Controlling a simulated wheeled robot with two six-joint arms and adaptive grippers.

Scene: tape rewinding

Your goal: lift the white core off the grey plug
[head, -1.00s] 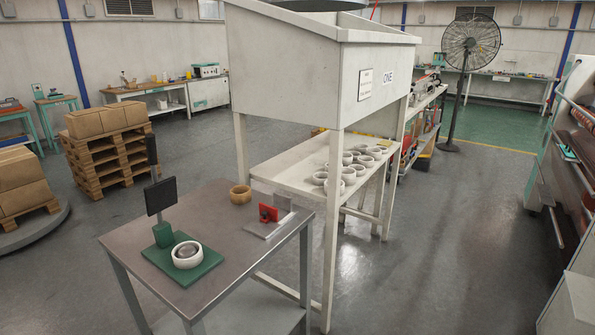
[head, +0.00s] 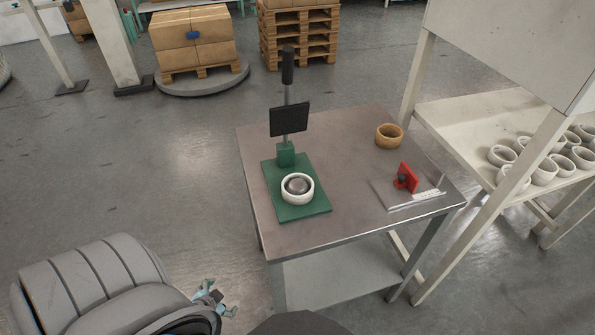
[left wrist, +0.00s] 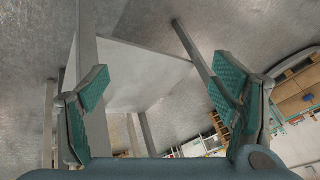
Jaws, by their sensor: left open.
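The white core (head: 297,190) is a short white ring on the green base (head: 309,210) of the press-like stand on the metal table. The grey plug (head: 297,185) shows inside the ring, and the core sits around it. My left gripper (head: 212,297) is low at the front, left of the table and apart from the core. In the left wrist view its two teal-padded fingers (left wrist: 163,95) are spread wide with nothing between them. The core is not seen in that view. My right gripper is not in view.
The stand's upright post with a black plate (head: 289,120) rises behind the core. A tan ring (head: 389,136) and a red fixture (head: 407,178) on a plate stand to the right. The white shelf (head: 460,125) holds several white rings. The table's front edge is clear.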

